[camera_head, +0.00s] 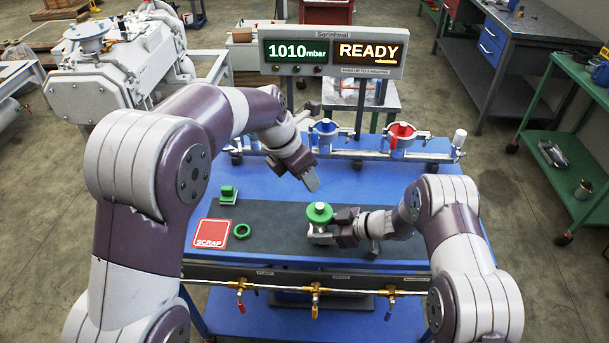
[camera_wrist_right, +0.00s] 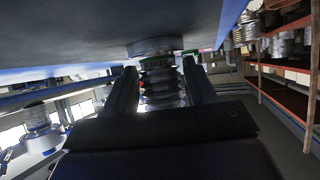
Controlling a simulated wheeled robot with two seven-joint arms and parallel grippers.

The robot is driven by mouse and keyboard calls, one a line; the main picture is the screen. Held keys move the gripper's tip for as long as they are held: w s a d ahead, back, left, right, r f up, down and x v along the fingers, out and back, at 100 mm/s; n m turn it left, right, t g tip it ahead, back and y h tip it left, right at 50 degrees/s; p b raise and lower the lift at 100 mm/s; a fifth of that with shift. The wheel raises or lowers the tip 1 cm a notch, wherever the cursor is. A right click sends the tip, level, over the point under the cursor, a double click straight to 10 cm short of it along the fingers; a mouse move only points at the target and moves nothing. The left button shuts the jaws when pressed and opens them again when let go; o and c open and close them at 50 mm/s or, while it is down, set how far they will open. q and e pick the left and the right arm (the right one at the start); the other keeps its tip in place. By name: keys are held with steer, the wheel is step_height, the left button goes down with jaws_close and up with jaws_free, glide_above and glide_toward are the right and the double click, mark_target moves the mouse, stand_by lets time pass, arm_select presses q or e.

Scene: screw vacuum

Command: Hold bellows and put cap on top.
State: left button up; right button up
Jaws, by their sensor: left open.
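The bellows (camera_wrist_right: 160,82), ribbed and metallic with green at its end, stands between the two fingers of my right gripper (camera_wrist_right: 160,90) in the right wrist view. That gripper (camera_head: 330,231) appears shut on the bellows; the head view mostly hides the contact. A round green cap-like piece (camera_head: 319,212) with a pale centre shows above the metal part there. My left gripper (camera_head: 309,181) is open and empty, above the dark mat, up and left of the green piece. A green block-like part (camera_head: 228,194) and a green ring (camera_head: 241,230) lie on the left of the mat.
A red SCRAP plate (camera_head: 212,234) lies at the mat's left. Blue (camera_head: 324,134) and red (camera_head: 401,136) clamps stand on the rail behind. The display (camera_head: 333,51) reads 1010 mbar and READY.

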steer(key=o, duration=0.3)
